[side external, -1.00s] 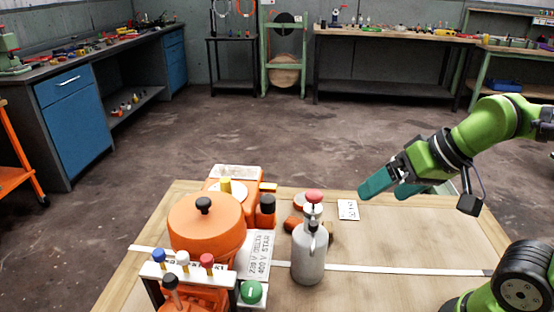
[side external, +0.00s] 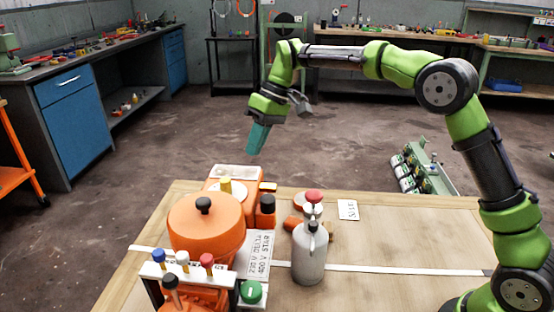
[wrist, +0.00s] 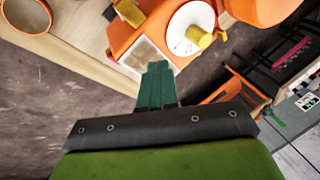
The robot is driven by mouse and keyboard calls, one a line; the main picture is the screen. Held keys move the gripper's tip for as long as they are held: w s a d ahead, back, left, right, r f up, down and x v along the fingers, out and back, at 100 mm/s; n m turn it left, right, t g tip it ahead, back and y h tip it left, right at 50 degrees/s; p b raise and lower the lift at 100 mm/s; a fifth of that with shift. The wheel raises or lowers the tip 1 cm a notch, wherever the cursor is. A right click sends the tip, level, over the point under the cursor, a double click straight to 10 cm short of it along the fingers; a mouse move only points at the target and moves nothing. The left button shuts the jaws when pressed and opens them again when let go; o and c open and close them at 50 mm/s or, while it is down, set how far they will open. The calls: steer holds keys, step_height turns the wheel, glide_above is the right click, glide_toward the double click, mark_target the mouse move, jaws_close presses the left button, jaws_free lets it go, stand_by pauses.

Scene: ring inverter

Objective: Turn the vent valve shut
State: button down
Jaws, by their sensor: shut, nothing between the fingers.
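An orange machine (side external: 213,186) stands at the left of the table. A yellow knob (side external: 225,185) sits on a white disc on it; the knob also shows in the wrist view (wrist: 199,38). No label tells which part is the vent valve. My gripper (side external: 254,152) hangs above and beyond the machine's far end, pointing down, with its teal fingers together and empty. In the wrist view my fingers (wrist: 157,66) are closed and overlap the edge of a pale panel (wrist: 150,56), left of the yellow knob. The fingers appear apart from the machine.
An orange round-lidded pot (side external: 205,225), a grey bottle (side external: 309,255) with a red top, and a rack with blue, white and red knobs (side external: 182,268) stand nearby. A white card (side external: 348,210) lies right. The table's right side (side external: 420,235) is mostly clear.

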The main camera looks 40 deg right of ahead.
steer(key=w+n, duration=0.1)
steer(key=w+a+n+y, duration=0.1)
steer(key=w+a+n+g, duration=0.1)
steer(key=w+n, duration=0.1)
steer(key=shift+a+y, duration=0.15)
steer(key=shift+y, duration=0.15)
steer(key=a+f+n, duration=0.1)
steer(key=a, duration=0.1)
steer(key=s+a+f+n, duration=0.1)
steer(key=a, duration=0.1)
steer(key=a+f, duration=0.1)
steer(key=a, duration=0.1)
steer(key=shift+s+a+f+n+g+y, duration=0.15)
steer(key=shift+s+f+n+g+y, duration=0.15)
steer(key=shift+f+n+y, duration=0.1)
steer(key=shift+s+a+f, duration=0.15)
steer(key=shift+s+a, duration=0.3)
steer(key=shift+a, duration=0.2)
steer(key=shift+s+a+f, duration=0.15)
steer(key=shift+s+a, duration=0.3)
steer(key=shift+a, duration=0.15)
steer(key=shift+s+a, duration=0.45)
